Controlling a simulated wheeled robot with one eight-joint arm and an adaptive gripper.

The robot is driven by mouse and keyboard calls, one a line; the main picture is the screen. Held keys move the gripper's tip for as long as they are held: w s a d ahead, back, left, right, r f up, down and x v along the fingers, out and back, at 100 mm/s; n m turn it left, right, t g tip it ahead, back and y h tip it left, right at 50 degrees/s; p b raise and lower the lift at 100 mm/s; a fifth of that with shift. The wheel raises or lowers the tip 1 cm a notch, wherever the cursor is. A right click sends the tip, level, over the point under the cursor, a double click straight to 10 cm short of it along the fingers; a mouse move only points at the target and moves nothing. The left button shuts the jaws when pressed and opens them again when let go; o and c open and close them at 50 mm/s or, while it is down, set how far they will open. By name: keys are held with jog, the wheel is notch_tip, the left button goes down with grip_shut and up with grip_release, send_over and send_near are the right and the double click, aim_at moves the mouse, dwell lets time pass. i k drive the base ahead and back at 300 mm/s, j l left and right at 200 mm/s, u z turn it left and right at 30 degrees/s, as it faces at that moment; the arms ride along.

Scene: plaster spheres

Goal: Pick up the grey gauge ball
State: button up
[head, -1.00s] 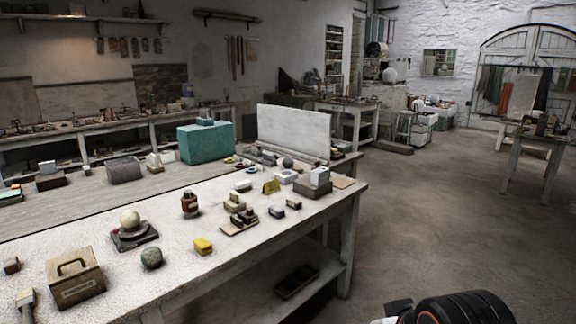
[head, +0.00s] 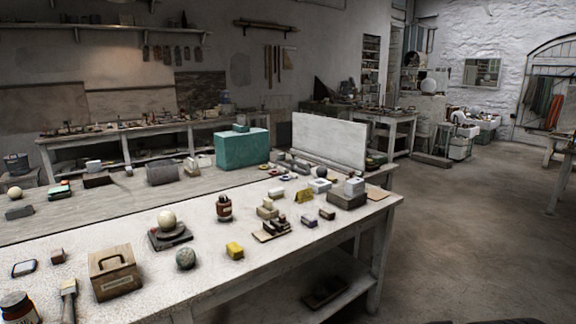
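A small grey ball (head: 321,171) sits on or just behind a white block (head: 319,186) near the far end of the pale workbench (head: 300,262). A speckled grey-green ball (head: 186,258) rests nearer, at the bench's front edge. I cannot tell for certain which of the two is the gauge ball. A cream ball (head: 167,219) sits on a dark stand (head: 170,238). My gripper is not in view; only a dark sliver of what seems my own arm shows at the bottom right edge.
A white panel (head: 328,142) and teal box (head: 242,149) stand behind. The floor (head: 455,235) at right is clear.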

aim_at(322, 172)
jog(key=i+l, duration=0.2)
jog(key=i, duration=0.3)
jog(key=i+l+z, duration=0.15)
jog(key=i, duration=0.35)
jog(key=i+l, duration=0.15)
jog(key=i, duration=0.35)
jog(key=z, duration=0.05)
